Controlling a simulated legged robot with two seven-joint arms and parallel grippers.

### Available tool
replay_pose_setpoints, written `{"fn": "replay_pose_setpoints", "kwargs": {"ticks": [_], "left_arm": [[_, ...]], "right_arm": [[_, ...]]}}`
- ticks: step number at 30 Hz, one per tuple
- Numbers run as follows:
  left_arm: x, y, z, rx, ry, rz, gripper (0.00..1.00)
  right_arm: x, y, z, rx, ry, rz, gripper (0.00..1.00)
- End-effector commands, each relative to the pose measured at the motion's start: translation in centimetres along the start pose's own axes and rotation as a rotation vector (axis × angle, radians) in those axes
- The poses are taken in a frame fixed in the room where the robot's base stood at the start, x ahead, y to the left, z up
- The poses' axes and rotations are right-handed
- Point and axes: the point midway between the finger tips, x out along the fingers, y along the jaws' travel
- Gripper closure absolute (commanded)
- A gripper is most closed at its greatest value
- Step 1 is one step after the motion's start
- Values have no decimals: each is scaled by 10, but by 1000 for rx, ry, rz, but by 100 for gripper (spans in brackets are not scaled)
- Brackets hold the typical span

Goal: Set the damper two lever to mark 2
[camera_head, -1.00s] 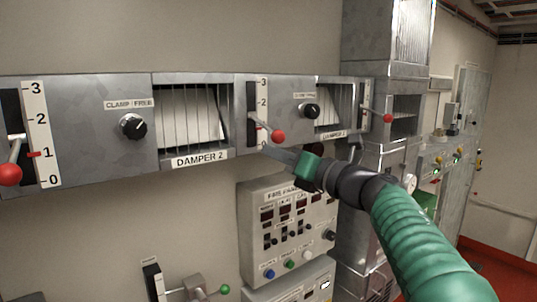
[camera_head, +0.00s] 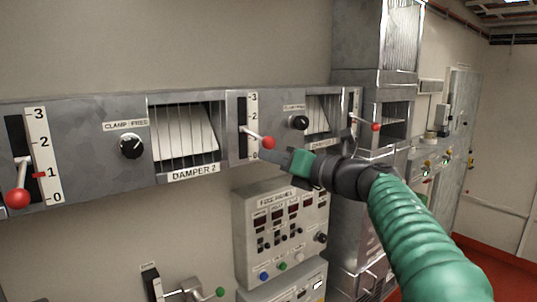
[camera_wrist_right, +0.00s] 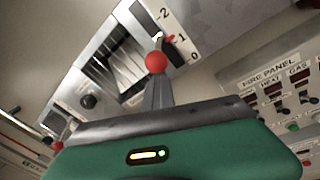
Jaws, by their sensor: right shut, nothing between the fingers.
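The damper two lever, with a red ball knob (camera_head: 268,142), sticks out of a slot beside the grille over the DAMPER 2 label (camera_head: 193,174). Its scale (camera_head: 253,113) runs from 0 to 3. In the right wrist view a red pointer (camera_wrist_right: 170,37) is by mark 1, close to the lever's base. My right gripper (camera_head: 283,157) is shut and empty, just right of and below the ball. In the right wrist view its fingers (camera_wrist_right: 158,92) point at the ball (camera_wrist_right: 155,62); whether they touch is unclear. My left gripper is out of view.
Another red-ball lever (camera_head: 17,198) is at the far left, and one (camera_head: 375,127) is at the right. Clamp knobs (camera_head: 131,145) sit on the panels. A control panel (camera_head: 285,228) and a green-ball lever (camera_head: 220,292) are below.

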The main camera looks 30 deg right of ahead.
Motion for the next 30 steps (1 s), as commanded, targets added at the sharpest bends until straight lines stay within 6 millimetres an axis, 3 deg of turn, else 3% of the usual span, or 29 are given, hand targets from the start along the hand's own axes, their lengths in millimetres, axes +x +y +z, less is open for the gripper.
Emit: {"fn": "replay_pose_setpoints", "kwargs": {"ticks": [15, 30], "left_arm": [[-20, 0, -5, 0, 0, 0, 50], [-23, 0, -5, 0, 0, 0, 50]], "right_arm": [[-5, 20, 43, -2, -7, -3, 100], [-5, 24, 50, -2, -8, -2, 100]]}}
